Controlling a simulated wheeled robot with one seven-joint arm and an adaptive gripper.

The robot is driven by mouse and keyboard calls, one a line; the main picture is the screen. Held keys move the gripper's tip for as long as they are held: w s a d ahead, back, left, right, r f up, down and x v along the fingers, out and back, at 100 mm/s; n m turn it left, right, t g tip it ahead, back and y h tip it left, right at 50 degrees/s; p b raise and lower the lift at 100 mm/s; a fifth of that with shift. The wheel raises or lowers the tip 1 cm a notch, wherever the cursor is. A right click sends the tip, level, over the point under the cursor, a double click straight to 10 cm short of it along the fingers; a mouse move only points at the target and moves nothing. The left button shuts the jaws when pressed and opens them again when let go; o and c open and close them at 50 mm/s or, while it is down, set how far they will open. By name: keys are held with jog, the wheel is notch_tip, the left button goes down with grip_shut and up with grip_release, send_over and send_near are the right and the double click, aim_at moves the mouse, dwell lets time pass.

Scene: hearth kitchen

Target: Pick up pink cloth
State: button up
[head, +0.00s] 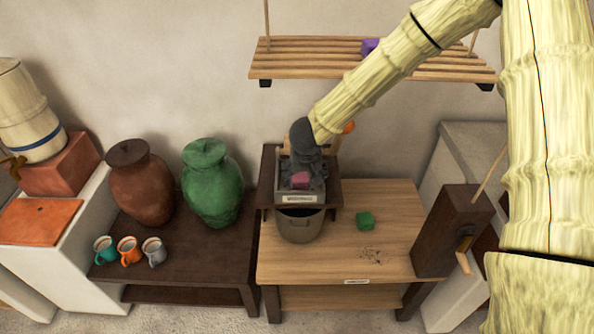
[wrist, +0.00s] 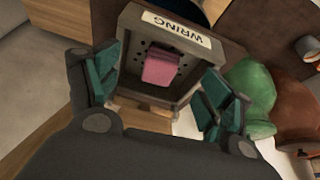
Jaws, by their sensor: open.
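The pink cloth (head: 300,179) sits in a grey box-shaped wringer (head: 286,195) with a white label, on a dark raised stand. In the wrist view the cloth (wrist: 161,67) is a folded pink block on the holed floor of the wringer (wrist: 133,22), whose label reads "WRING". My gripper (wrist: 155,88) is open, with its green-padded fingers spread on either side of the wringer's opening. In the head view my gripper (head: 302,172) is over the wringer and partly hides it. The cloth is between the fingers in the wrist picture, with no visible contact.
A metal pot (head: 299,226) is below the wringer. A dark wooden box with a crank (head: 452,230) stands right. Green (head: 212,185) and brown (head: 141,187) jars and several mugs stand left. A slatted shelf (head: 300,58) hangs above.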

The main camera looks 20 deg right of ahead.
aim_at(300, 178)
jog(key=shift+w+d+f+p, duration=0.1)
jog(key=shift+w+f+p, duration=0.05)
jog(key=shift+w+f, duration=1)
jog(key=shift+w+d+f+p, duration=0.15)
jog(key=shift+w+f, duration=0.8)
jog(key=shift+f, duration=0.4)
jog(key=shift+w+d+f+p, duration=0.1)
jog(key=shift+w+f+p, duration=0.05)
jog(key=shift+w+f, duration=1)
jog(key=shift+s+f, duration=0.1)
jog(key=shift+s, duration=0.05)
jog(key=c, duration=1.1)
